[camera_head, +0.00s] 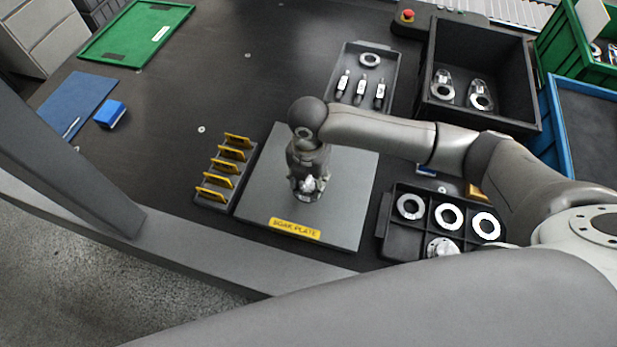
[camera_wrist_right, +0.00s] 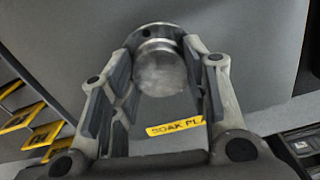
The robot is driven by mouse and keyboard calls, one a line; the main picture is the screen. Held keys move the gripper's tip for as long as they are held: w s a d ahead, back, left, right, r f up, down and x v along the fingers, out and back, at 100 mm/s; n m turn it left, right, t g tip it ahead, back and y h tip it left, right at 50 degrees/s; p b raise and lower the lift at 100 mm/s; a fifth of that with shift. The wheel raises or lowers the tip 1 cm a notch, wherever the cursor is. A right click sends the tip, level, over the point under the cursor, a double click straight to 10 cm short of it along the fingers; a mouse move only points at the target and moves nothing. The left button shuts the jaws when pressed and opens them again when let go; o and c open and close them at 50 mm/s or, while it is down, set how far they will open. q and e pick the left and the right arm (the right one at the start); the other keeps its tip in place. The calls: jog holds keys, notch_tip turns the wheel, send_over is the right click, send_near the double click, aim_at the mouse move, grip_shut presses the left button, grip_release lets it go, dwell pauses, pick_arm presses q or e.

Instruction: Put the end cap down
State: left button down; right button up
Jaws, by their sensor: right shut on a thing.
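My right gripper (camera_head: 308,184) points down over the grey soak plate (camera_head: 345,215), which carries a yellow "SOAK PLATE" label (camera_head: 295,229). It is shut on a metal end cap, whose small bright part (camera_head: 309,184) shows below the wrist in the head view. In the right wrist view the end cap (camera_wrist_right: 160,68) sits between the two fingers (camera_wrist_right: 158,95), its round boss towards the camera and its wider flange beyond. The cap is at or just above the plate; I cannot tell whether it touches. My left gripper is not in view.
A rack of yellow tags (camera_head: 212,193) stands just left of the plate. A black compartment tray (camera_head: 385,225) with ring parts lies right. Behind are a grey tray (camera_head: 345,58), a black bin (camera_head: 515,112) and an emergency stop (camera_head: 408,15). The plate around the cap is bare.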

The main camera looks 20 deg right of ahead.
aim_at(308, 183)
jog(key=o, duration=1.2)
jog(key=shift+f, duration=0.1)
jog(key=shift+c, duration=0.2)
notch_tip(308, 183, up, 12)
